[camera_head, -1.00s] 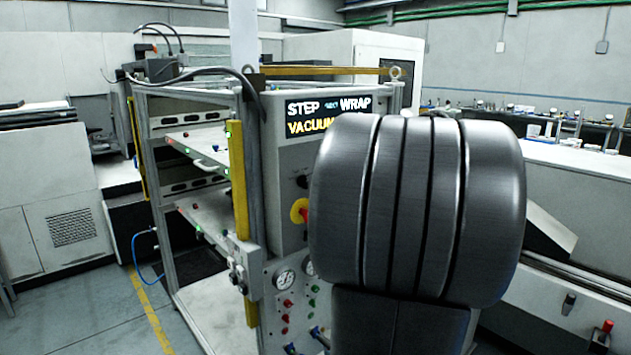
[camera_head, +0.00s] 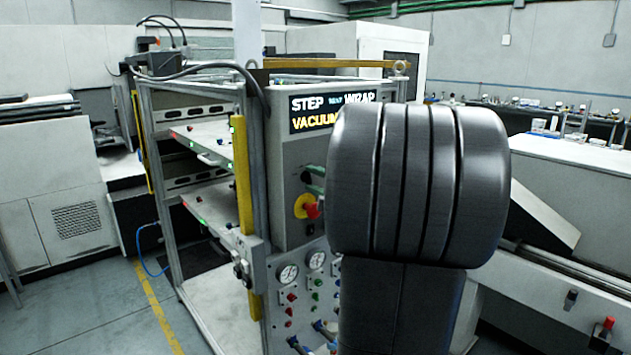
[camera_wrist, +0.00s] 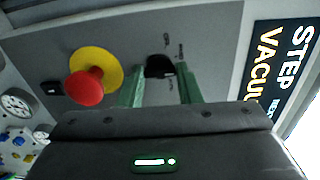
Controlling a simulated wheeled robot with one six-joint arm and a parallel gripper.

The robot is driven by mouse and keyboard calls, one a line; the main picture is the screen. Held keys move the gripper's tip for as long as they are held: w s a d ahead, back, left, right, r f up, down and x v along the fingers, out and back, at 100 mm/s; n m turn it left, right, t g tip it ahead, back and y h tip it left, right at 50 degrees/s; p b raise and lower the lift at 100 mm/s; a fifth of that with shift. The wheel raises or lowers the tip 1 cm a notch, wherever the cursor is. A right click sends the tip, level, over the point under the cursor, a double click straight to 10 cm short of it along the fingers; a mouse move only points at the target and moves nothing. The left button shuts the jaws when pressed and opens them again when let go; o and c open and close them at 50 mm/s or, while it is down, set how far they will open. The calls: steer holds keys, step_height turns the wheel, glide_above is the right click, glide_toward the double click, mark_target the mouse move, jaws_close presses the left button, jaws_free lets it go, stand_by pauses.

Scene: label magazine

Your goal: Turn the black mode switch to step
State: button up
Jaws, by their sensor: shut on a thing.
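The black mode switch (camera_wrist: 160,66) is on the grey control panel, and its dark edge also shows in the head view (camera_head: 306,177). My gripper (camera_wrist: 161,70) has its two green fingers on either side of the switch, shut on it. In the head view the green fingers (camera_head: 315,180) reach the panel from the right, partly hidden by my dark arm. Small markings beside the switch are too small to read. The display (camera_head: 325,112) shows STEP, a small middle word, WRAP and VACUUM; the rest is hidden.
A red emergency button (camera_wrist: 86,87) on a yellow disc (camera_wrist: 107,65) sits close beside the fingers. Gauges (camera_head: 289,273) and small coloured knobs lie lower on the panel. A yellow upright bar (camera_head: 241,175) and open shelves stand to the left.

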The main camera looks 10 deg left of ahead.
steer(key=shift+m, duration=2.1)
steer(key=o, duration=1)
steer(key=shift+c, duration=0.2)
steer(key=b+v, duration=0.2)
steer(key=v, duration=1.2)
steer(key=shift+b, duration=0.4)
steer(key=shift+w+a, duration=0.1)
steer(key=shift+a, duration=0.05)
steer(key=p+x, duration=0.2)
steer(key=x, duration=1.1)
steer(key=shift+w+a+p, duration=0.2)
steer(key=shift+a+p, duration=0.05)
steer(key=shift+p, duration=0.15)
